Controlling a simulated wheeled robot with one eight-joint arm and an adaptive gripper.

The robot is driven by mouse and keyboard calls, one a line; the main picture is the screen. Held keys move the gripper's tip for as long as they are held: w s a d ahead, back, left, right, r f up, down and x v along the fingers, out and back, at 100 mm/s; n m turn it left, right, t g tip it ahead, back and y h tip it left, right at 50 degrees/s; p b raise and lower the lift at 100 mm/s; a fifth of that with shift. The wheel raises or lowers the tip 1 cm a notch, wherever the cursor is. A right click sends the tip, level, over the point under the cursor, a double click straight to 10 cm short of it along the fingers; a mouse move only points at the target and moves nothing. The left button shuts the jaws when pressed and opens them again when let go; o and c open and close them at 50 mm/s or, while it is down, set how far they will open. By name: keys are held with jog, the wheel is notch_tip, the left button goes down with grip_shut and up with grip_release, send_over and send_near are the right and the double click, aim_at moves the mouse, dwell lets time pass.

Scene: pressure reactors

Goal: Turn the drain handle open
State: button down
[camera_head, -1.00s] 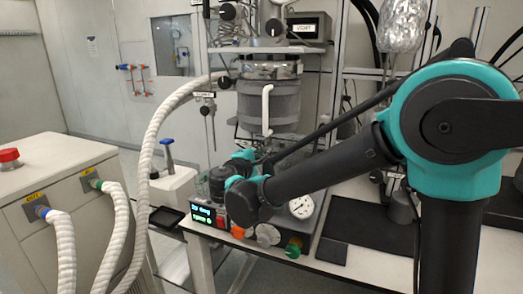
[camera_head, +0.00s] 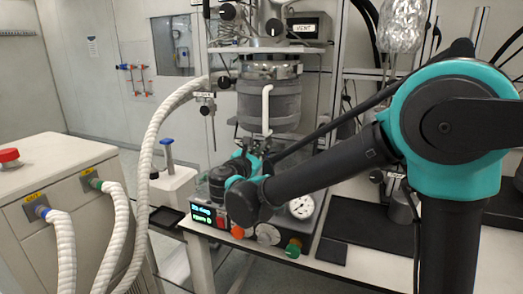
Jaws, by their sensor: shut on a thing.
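The reactor vessel (camera_head: 285,107) stands on the rack at the centre, wrapped in a grey jacket. Its underside, where the drain is, lies largely behind my arm, and the drain handle cannot be made out. My arm reaches from the right to just below the vessel. My gripper (camera_head: 257,153) is at the vessel's underside, beyond my teal and black wrist, and only a little of it shows. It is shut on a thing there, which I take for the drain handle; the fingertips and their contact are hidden. How far the handle is turned cannot be seen.
A control box with lit display (camera_head: 202,215) and a round gauge (camera_head: 301,207) sit below my wrist. A thick white hose (camera_head: 152,150) curves past on the left. A cabinet with a red button (camera_head: 9,156) stands at far left. A black mat (camera_head: 370,228) lies right.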

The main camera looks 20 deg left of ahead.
jog(key=shift+n, duration=2.3)
jog(key=c, duration=1.6)
grip_release()
jog(key=s, duration=0.8)
jog(key=s+a, duration=0.1)
jog(key=s, duration=0.3)
